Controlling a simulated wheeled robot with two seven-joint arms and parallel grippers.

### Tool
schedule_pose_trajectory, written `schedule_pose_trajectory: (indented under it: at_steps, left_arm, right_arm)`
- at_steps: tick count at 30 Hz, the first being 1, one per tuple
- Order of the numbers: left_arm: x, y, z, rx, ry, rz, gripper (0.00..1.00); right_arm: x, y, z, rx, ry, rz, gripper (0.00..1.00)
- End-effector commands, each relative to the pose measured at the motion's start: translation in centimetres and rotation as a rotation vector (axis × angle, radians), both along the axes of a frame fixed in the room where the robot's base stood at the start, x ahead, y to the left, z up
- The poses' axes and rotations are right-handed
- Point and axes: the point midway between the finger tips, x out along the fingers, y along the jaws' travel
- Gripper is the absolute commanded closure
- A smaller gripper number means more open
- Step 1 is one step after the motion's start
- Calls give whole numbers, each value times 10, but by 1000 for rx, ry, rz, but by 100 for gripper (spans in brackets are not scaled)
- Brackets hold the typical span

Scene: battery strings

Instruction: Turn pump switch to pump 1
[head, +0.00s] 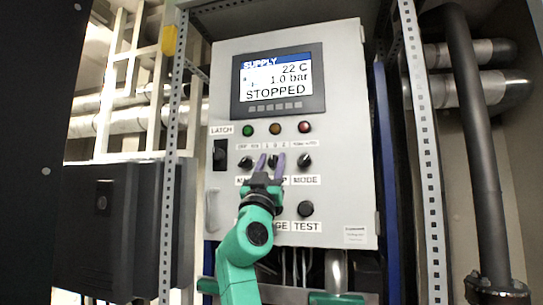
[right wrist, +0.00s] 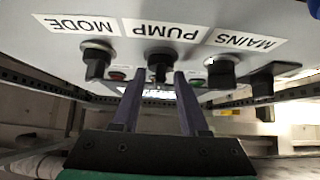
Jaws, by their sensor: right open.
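The pump switch (right wrist: 160,62) is a black rotary knob above the PUMP label in the right wrist view, where the picture is upside down. The knob's exact pointer position is not clear. My left gripper is not in view.
The grey control panel (head: 345,130) has a display (head: 278,82) reading STOPPED. The MAINS knob (right wrist: 222,70) and MODE knob (right wrist: 97,60) flank the pump switch closely. Perforated metal posts (head: 425,150) stand beside the panel.

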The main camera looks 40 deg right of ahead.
Motion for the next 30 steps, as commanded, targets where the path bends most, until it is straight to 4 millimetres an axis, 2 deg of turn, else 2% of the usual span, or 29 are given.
schedule_pose_trajectory:
  at_steps: [4, 7, 8, 20, 26, 30]
  left_arm:
    - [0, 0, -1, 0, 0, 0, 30]
    - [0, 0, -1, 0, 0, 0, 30]
    - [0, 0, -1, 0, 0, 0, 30]
    - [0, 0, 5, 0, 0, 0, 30]
    - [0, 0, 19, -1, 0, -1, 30]
    - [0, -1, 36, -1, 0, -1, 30]
  right_arm:
    - [0, 0, -1, 0, 0, 0, 56]
    - [0, 0, -1, 0, 0, 0, 94]
    - [0, 0, -1, 0, 0, 0, 100]
    - [0, 1, 0, -30, 42, 1, 100]
    - [-1, 0, 3, -93, 131, 2, 100]
    - [-2, 0, 6, -158, 222, -2, 100]
